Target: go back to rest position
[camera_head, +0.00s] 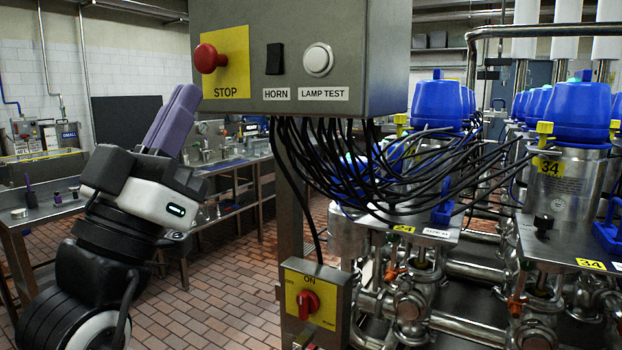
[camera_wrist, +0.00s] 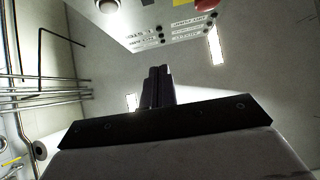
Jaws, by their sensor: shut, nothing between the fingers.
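My gripper (camera_head: 185,95) is at the left of the head view, pointing up and a little to the right. Its two purple fingers are together with nothing between them. The fingertips are just left of the grey control box (camera_head: 300,50) and apart from the red STOP button (camera_head: 209,58). In the wrist view the closed fingers (camera_wrist: 158,72) point toward the ceiling, and the underside of the box (camera_wrist: 165,25) shows above them.
A black rocker switch (camera_head: 275,59) and a white lamp test button (camera_head: 318,60) are on the box. Black cables (camera_head: 370,155) run from the box to blue-topped valves (camera_head: 437,103) at right. A red rotary switch (camera_head: 308,303) is below. Steel benches (camera_head: 40,212) stand behind my arm. The tiled floor (camera_head: 215,290) between is clear.

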